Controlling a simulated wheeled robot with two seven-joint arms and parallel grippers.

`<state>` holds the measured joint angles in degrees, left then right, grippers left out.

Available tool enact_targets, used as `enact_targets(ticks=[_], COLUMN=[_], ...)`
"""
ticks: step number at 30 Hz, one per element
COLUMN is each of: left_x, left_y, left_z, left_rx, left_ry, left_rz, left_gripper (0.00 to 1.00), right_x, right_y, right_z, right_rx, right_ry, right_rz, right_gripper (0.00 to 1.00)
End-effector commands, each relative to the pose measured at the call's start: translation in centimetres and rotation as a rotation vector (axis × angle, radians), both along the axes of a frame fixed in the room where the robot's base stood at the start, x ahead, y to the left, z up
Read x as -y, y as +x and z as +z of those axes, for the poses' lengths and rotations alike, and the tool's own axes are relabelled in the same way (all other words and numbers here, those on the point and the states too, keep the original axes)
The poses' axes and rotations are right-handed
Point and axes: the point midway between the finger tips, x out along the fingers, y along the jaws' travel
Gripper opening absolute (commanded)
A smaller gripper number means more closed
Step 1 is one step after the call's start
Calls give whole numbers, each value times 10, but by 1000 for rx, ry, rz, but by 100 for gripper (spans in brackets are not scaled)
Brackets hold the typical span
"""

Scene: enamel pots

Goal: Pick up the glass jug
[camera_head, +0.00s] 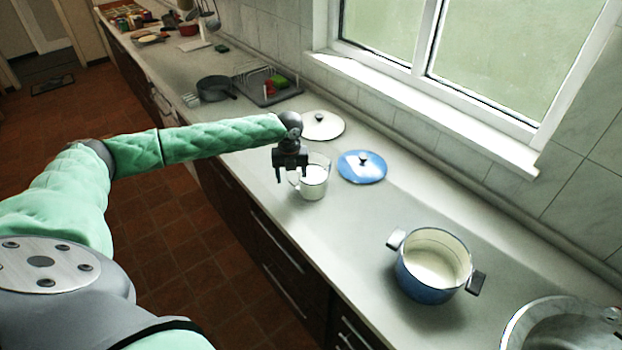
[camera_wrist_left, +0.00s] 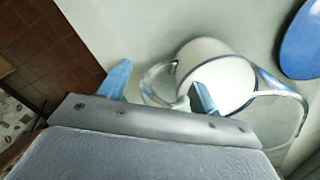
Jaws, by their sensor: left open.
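The glass jug (camera_head: 314,186) stands on the counter near its front edge, clear-walled with something white in its lower part. In the left wrist view the jug (camera_wrist_left: 288,108) shows its clear wall and a white body with a dark blue edge. My left gripper (camera_head: 291,174) is open, just above and at the left of the jug, and partly hides it. In the wrist view its two blue fingertips (camera_wrist_left: 160,90) stand apart, with the clear handle seen between them. I cannot tell whether they touch it. My right gripper is not in view.
A blue lid (camera_head: 361,168) lies right of the jug, and a white lid (camera_head: 322,125) behind it. A blue pot (camera_head: 433,266) stands nearer, with a steel vessel (camera_head: 560,326) at the lower right. A pan (camera_head: 215,88) and dish rack (camera_head: 282,93) stand farther back.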

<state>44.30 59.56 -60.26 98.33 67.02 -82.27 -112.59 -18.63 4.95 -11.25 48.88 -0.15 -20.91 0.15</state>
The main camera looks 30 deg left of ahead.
Motion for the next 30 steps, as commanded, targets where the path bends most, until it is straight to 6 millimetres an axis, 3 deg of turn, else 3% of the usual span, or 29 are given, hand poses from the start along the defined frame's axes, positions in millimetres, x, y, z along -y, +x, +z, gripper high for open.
enact_targets(ticks=[5,6,15,30], left_x=[0,0,0,-1], left_y=[0,0,0,0], left_z=[0,0,0,1], left_rx=[0,0,0,-1], left_ry=[0,0,0,1], left_rz=[0,0,0,1], left_gripper=[63,59,0,0], right_x=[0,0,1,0], right_y=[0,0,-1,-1], right_z=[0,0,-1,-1], right_rx=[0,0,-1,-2], right_ry=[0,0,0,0], right_rz=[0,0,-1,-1], right_gripper=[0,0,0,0])
